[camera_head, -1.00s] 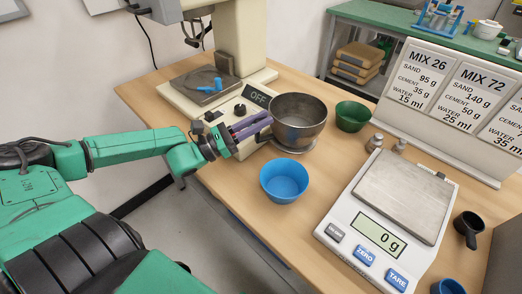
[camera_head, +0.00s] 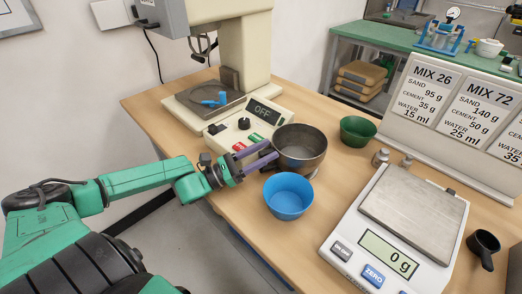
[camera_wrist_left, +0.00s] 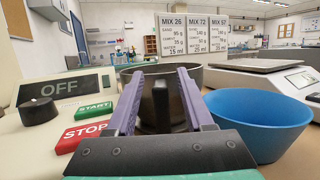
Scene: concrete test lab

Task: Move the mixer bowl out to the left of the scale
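The mixer bowl (camera_head: 302,158) is a dark grey metal bowl. It appears to stand upright on the wooden table, left of the scale (camera_head: 410,212) and behind a blue bowl (camera_head: 288,197). My left gripper (camera_head: 275,153) is at the bowl's left side, its two purple fingers spread apart. In the left wrist view the bowl's black handle (camera_wrist_left: 161,106) lies between the fingers, with gaps showing on both sides. The bowl's wall (camera_wrist_left: 196,76) shows behind them. The bowl's underside is mostly hidden. My right gripper is not in view.
The mixer (camera_head: 245,125) with its OFF display stands close behind my left gripper. A green bowl (camera_head: 357,133) and small metal weights (camera_head: 381,157) are right of the mixer bowl. A black scoop (camera_head: 483,247) lies right of the scale. The mix sign (camera_head: 450,105) stands behind.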

